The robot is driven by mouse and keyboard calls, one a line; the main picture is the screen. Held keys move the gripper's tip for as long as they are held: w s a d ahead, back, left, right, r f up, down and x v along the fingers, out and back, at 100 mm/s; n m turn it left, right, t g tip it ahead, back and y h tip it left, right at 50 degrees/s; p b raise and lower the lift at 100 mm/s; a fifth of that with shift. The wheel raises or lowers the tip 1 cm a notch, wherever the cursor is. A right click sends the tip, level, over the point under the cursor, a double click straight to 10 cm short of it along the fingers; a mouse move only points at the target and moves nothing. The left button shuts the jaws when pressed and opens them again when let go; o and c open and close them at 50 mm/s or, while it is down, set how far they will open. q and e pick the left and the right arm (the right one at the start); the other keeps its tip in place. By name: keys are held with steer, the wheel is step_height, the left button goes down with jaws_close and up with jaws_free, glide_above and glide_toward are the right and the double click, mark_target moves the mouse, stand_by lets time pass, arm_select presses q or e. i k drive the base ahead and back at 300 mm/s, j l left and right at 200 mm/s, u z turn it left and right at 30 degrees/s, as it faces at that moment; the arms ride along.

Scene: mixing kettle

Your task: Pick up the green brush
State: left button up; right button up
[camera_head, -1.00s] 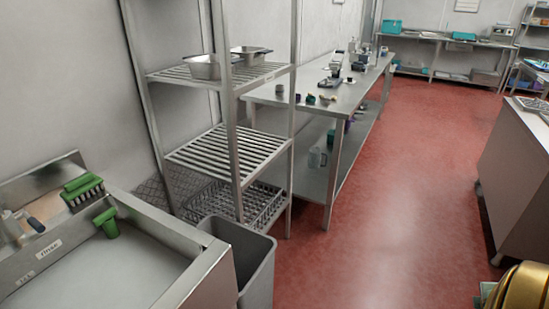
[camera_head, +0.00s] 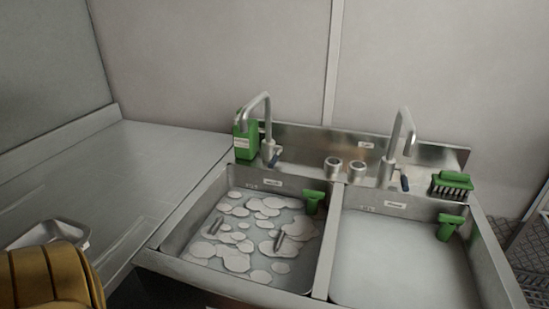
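A green brush (camera_head: 452,182) with dark and pale bristles pointing down sits on the back ledge at the right end of the double sink (camera_head: 331,245). Below it, a small green T-shaped piece (camera_head: 450,227) is at the back wall of the right basin. A similar green piece (camera_head: 313,200) is at the back right of the left basin. I cannot tell what these two pieces are. Neither of my grippers is in view.
The left basin holds white foam patches (camera_head: 236,260); the right basin looks clear of them. Two tall taps (camera_head: 266,125) (camera_head: 402,130) and a green container (camera_head: 246,141) stand along the back.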

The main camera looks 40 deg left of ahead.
mark_target(458, 183)
steer(key=i+j+u, duration=0.1)
steer(key=u, duration=0.3)
steer(key=i+u, duration=0.2)
steer(key=u, duration=0.2)
steer(key=i+u, duration=0.2)
steer(key=u, duration=0.2)
steer(key=k+l+z, duration=0.1)
steer(key=z, duration=0.6)
